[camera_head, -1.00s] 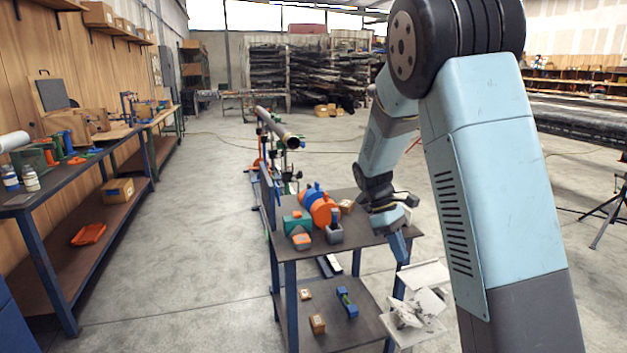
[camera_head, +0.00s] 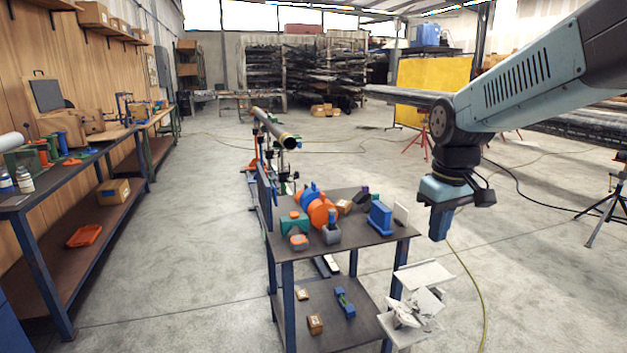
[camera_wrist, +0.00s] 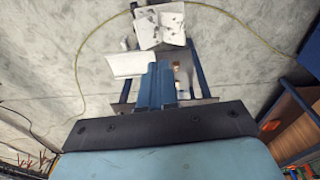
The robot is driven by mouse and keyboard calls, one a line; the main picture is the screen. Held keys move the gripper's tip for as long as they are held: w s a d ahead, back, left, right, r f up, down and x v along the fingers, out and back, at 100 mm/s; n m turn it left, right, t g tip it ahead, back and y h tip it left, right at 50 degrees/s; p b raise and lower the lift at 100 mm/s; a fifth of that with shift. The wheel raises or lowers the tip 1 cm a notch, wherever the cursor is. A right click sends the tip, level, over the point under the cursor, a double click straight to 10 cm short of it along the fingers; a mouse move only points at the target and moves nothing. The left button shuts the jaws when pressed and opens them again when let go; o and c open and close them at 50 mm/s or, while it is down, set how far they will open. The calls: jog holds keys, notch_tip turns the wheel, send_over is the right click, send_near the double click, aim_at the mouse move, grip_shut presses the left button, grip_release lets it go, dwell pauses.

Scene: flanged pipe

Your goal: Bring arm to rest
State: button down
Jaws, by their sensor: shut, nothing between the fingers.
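My gripper (camera_head: 440,225) hangs to the right of the small work table (camera_head: 385,238) in the head view, fingers pointing down, clear of the table top. Its blue fingers (camera_wrist: 157,88) are together in the wrist view with nothing between them. My arm reaches in from the upper right of the head view, with its upper link sloping down to the wrist.
The small table holds an orange and blue round part (camera_head: 320,210), a blue block (camera_head: 380,218) and several small parts. White bracket-like pieces (camera_head: 415,305) stand at its front right. A flanged pipe (camera_head: 272,128) lies behind. Floor right of the gripper is mostly open.

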jog(key=s+r+m+t, duration=0.3)
jog(key=s+m+t, duration=0.1)
jog(key=s, duration=0.7)
jog(key=shift+r, duration=0.35)
jog(key=shift+s, duration=0.15)
